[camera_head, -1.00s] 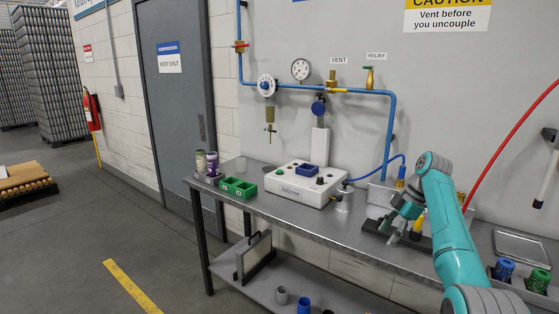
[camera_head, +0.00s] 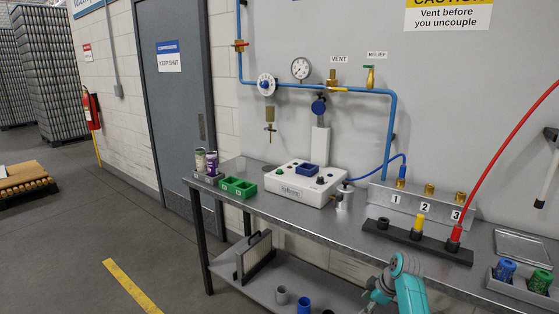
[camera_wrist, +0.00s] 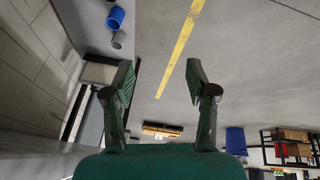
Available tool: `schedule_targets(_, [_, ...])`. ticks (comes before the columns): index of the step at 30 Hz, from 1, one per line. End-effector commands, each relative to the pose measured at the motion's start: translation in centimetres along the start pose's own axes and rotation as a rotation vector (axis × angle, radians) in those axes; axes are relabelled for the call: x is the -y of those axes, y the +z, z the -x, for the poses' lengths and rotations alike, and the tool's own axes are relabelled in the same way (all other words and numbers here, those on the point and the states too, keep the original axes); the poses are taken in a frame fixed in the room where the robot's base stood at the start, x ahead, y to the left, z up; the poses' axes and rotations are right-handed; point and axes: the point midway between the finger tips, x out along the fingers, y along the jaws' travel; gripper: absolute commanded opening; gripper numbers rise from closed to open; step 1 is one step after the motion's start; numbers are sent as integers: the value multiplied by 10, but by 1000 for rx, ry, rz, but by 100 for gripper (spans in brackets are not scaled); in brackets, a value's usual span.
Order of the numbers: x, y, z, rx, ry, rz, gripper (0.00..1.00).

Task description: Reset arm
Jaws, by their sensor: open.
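My teal arm shows at the bottom of the head view, with my gripper (camera_head: 376,297) low in front of the bench's front edge, clear of the things on the bench top. In the wrist view my gripper (camera_wrist: 160,85) has its two dark fingers spread wide with nothing between them. Beyond the fingers are the grey floor and a yellow floor line (camera_wrist: 180,52).
The steel bench (camera_head: 330,222) carries a white machine (camera_head: 298,184), a green bin (camera_head: 238,187), a numbered manifold (camera_head: 408,203) and a black holder (camera_head: 400,236) with a red-hosed plug (camera_head: 455,238). A lower shelf (camera_head: 262,288) holds cups.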

Motion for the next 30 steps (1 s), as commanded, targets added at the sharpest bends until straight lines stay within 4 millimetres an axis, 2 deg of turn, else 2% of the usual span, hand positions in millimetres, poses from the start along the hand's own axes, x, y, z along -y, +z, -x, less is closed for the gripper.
schedule_targets(1, [16,7,-20,2,15,-26,57])
schedule_targets(6, [59,28,-68,2,95,-121,57])
schedule_targets(12, [116,51,-110,-7,188,-227,57])
schedule_targets(15, [147,62,-126,-17,233,-277,57])
schedule_targets(22, [221,86,-145,-49,337,-388,57])
schedule_targets(30, [309,110,-139,-107,455,-505,57])
